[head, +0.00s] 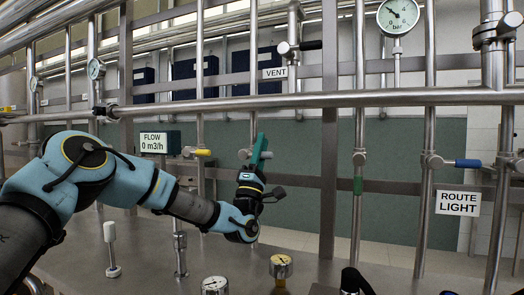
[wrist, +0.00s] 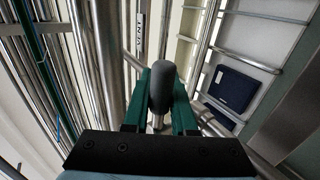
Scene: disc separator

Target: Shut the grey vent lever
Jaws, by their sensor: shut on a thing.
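My gripper (head: 260,148), with green fingers, is in the middle of the head view beside a silver valve fitting (head: 244,154) on an upright pipe. In the wrist view its fingers (wrist: 159,100) are closed on a dark grey, rounded lever handle (wrist: 161,86). In the head view the fingers hide this handle, so I cannot tell its angle there. A dark lever (head: 310,45) points right from a valve above that label.
A thick horizontal pipe (head: 400,98) crosses above my gripper.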

